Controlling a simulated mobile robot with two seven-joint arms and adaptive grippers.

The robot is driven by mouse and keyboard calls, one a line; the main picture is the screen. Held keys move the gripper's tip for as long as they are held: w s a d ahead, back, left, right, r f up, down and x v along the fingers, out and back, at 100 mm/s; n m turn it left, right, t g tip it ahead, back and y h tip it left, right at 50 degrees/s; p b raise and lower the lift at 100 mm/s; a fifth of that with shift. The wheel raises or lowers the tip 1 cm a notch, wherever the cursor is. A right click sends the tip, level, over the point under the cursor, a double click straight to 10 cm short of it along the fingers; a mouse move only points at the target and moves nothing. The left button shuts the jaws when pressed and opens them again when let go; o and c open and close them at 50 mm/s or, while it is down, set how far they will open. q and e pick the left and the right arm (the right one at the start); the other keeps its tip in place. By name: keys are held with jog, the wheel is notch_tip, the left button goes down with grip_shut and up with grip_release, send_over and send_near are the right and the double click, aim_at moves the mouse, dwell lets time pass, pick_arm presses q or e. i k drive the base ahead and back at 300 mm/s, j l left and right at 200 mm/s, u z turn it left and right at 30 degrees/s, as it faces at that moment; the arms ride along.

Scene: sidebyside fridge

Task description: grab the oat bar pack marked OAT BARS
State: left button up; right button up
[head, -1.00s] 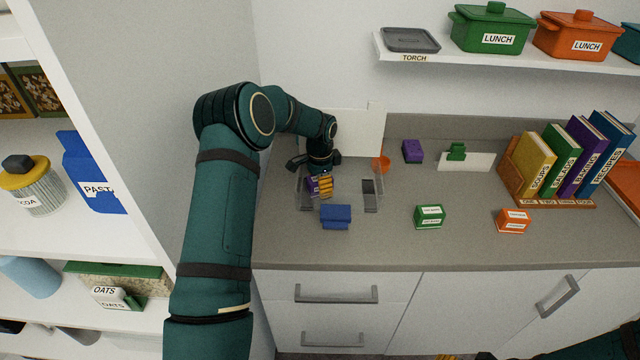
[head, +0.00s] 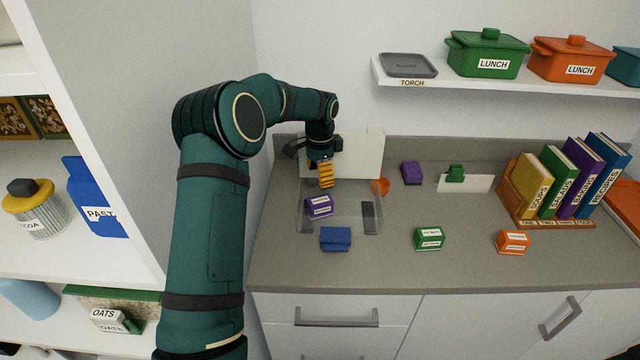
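A green pack (head: 429,239) and an orange pack (head: 513,242), both with white labels, sit on the counter to the right. The pack labels are too small to read, so I cannot tell which says OAT BARS. My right gripper is not in view.
A blue box (head: 335,239) sits at the tray's front edge. A purple block (head: 411,173), a green clip (head: 455,173) and an orange funnel-like thing (head: 380,186) stand farther back. Books (head: 560,185) fill the right. The counter front (head: 400,268) is clear.

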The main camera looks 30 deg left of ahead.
aim_at(425, 239)
jog(key=k+l, duration=0.8)
